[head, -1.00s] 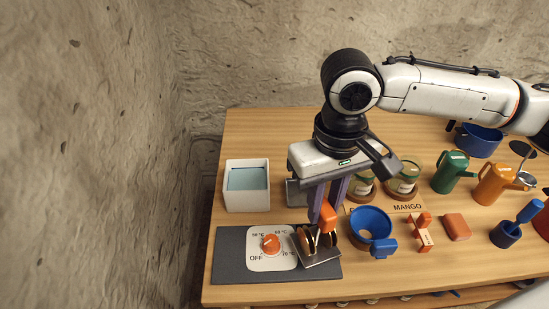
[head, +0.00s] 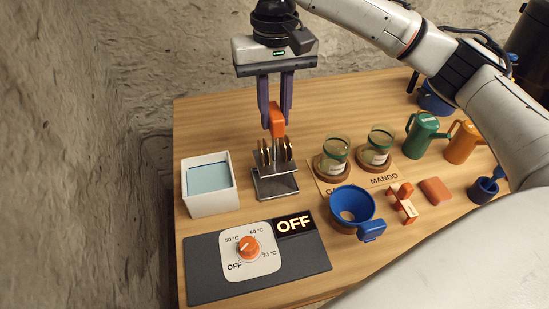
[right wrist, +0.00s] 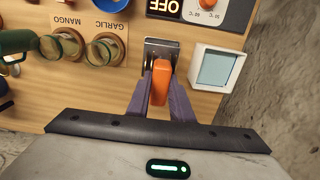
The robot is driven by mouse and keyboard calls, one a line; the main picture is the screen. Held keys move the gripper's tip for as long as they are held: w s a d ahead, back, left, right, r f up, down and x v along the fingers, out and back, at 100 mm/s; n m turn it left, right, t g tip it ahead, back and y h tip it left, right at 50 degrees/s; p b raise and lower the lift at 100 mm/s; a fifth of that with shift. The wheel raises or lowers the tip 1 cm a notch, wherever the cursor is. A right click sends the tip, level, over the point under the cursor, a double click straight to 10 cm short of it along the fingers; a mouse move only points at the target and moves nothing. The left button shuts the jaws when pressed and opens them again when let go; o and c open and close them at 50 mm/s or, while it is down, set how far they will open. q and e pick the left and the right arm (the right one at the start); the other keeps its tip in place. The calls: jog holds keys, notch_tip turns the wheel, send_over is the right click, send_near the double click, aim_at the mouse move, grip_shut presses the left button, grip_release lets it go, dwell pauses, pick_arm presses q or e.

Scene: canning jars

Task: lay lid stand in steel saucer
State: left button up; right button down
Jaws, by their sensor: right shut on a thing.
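The lid stand is a small steel rack (head: 274,186) with several gold lids and an orange handle (head: 277,121). My right gripper (head: 276,112) is shut on the orange handle and holds the stand upright. The stand is right of the white box and behind the dark panel; whether its base touches the table is hard to tell. In the right wrist view, the handle (right wrist: 160,83) sits between the fingers of my right gripper (right wrist: 161,98), with the steel base beyond it. I cannot make out a steel saucer in either current view. My left gripper is out of view.
The white box (head: 210,203) with a pale blue inside stands left. In front is the dark panel (head: 205,280) with an orange knob (head: 249,247) and an OFF display. Right are two jars (head: 334,158), a blue funnel (head: 352,206) and a green jug (head: 424,136).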

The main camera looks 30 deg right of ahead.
send_over(274, 160)
jog(key=shift+w+d+f, duration=0.1)
jog(key=shift+f, duration=1.7)
jog(key=shift+w+d+f, duration=0.1)
jog(key=shift+f, duration=1.65)
jog(key=c, duration=1.6)
grip_release()
jog(key=shift+f, duration=0.1)
notch_tip(274, 160, up, 12)
jog(key=shift+r+p, duration=0.15)
jog(key=shift+p, duration=0.15)
